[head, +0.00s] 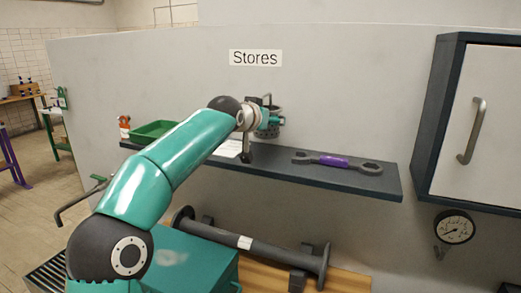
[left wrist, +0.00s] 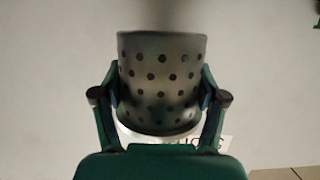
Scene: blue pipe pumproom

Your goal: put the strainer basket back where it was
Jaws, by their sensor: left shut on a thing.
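The strainer basket (left wrist: 160,85) is a grey metal cylinder with rows of round holes. In the left wrist view it stands upright between the two fingers of my left gripper (left wrist: 160,100), which is shut on it. In the head view the basket (head: 268,125) shows partly behind my left gripper (head: 266,120), in front of the wall over the dark shelf (head: 375,183). I cannot tell whether the basket touches the shelf. My right gripper is not in view.
A large wrench with a purple grip (head: 334,161) lies on the shelf to the right. A green tray (head: 152,131) and a small orange-and-white object (head: 124,127) are at its left. A cabinet (head: 475,125) and a gauge (head: 456,227) bound the right side. A flanged pipe (head: 270,250) lies below.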

